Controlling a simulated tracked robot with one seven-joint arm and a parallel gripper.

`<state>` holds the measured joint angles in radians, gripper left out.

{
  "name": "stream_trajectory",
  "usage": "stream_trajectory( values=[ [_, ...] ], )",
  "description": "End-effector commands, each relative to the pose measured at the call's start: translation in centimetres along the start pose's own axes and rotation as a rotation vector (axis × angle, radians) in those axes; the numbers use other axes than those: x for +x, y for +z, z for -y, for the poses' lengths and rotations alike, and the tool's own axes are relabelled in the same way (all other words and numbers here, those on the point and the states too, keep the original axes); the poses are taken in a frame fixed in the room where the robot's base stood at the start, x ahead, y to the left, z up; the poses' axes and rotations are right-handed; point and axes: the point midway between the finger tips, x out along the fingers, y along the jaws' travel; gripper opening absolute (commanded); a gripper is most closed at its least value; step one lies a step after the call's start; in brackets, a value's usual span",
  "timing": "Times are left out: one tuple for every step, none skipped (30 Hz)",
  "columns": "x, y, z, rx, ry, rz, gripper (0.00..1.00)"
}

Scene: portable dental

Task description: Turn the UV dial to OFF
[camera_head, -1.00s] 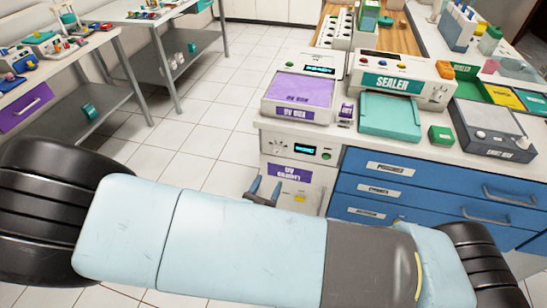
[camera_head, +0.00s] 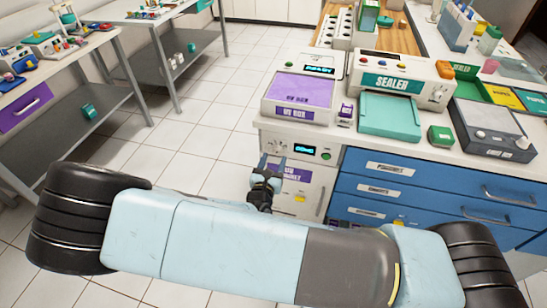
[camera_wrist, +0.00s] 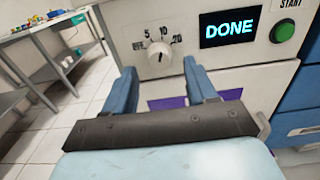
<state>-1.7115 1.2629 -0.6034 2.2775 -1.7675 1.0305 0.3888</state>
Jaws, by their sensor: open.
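The UV cabinet (camera_head: 312,200) stands below the left end of the counter, with a control strip along its top. In the wrist view its white round dial (camera_wrist: 159,57) sits beside marks OFF, 5, 10 and 20. The dial's dark pointer line looks roughly upright, away from OFF; its exact setting is hard to tell. The display (camera_wrist: 229,29) reads DONE, with a green START button (camera_wrist: 283,31) to its right. My gripper (camera_head: 272,161) is open and empty in front of the cabinet. In the wrist view its fingers (camera_wrist: 158,80) stand left and right, slightly below the dial, which appears between them.
Above the cabinet a UV box (camera_head: 297,94) with a purple lid sits on the counter, beside the sealer (camera_head: 402,78). Blue drawers (camera_head: 430,190) with handles adjoin on the right. Open tiled floor (camera_head: 190,140) lies left, before metal tables.

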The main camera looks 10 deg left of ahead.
Motion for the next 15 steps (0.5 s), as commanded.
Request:
stream_trajectory(
  values=[
    [0.6,0.0,0.0,0.000,-0.001,0.001,0.57],
    [0.9,0.0,0.0,0.001,0.000,0.002,0.57],
    [1.3,0.0,-0.1,0.000,0.000,0.002,0.57],
    [1.5,0.0,-0.1,0.000,0.000,0.001,0.57],
    [1.7,0.0,0.0,0.000,0.000,0.001,0.57],
    [1.9,0.0,0.0,0.000,0.000,0.001,0.57],
    [2.0,0.0,0.0,0.000,0.000,0.000,0.57],
    [2.1,0.0,0.0,0.000,-0.001,0.000,0.57],
    [2.2,0.0,0.0,0.000,-0.001,0.000,0.57],
    [2.2,0.0,0.0,0.001,0.000,0.000,0.57],
    [2.2,0.0,0.0,0.001,0.000,0.000,0.57],
    [2.3,0.0,0.0,0.001,0.000,0.000,0.57],
    [2.3,0.0,0.0,0.001,0.000,0.000,0.57],
    [2.2,0.0,0.0,0.001,0.000,0.000,0.57],
    [2.2,0.0,0.0,0.001,0.000,0.000,0.57]
  ],
)
